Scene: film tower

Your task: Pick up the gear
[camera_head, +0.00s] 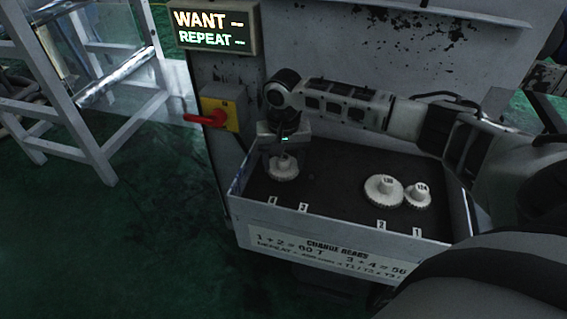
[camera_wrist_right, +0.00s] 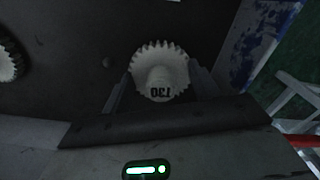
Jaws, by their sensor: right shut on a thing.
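A white toothed gear (camera_head: 284,168) with a raised hub is at the left end of the dark tray (camera_head: 240,205). In the right wrist view this gear (camera_wrist_right: 160,72) has dark digits on its hub that look like 130, seen upside down. My right gripper (camera_head: 285,146) points down over the gear and is shut on its hub, one finger on each side. I cannot tell whether the gear touches the tray floor. Two more white gears, a larger one (camera_head: 382,189) and a smaller one (camera_head: 417,194), are at the tray's right. My left gripper is not in view.
The tray front has number tags and a "CHANGE GEARS" label (camera_head: 335,250). A sign reading "WANT" and "REPEAT" (camera_head: 212,28) and a yellow box with a red handle (camera_head: 220,113) are at the left. The tray's middle is clear. A pale metal frame (camera_head: 95,135) stands further left.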

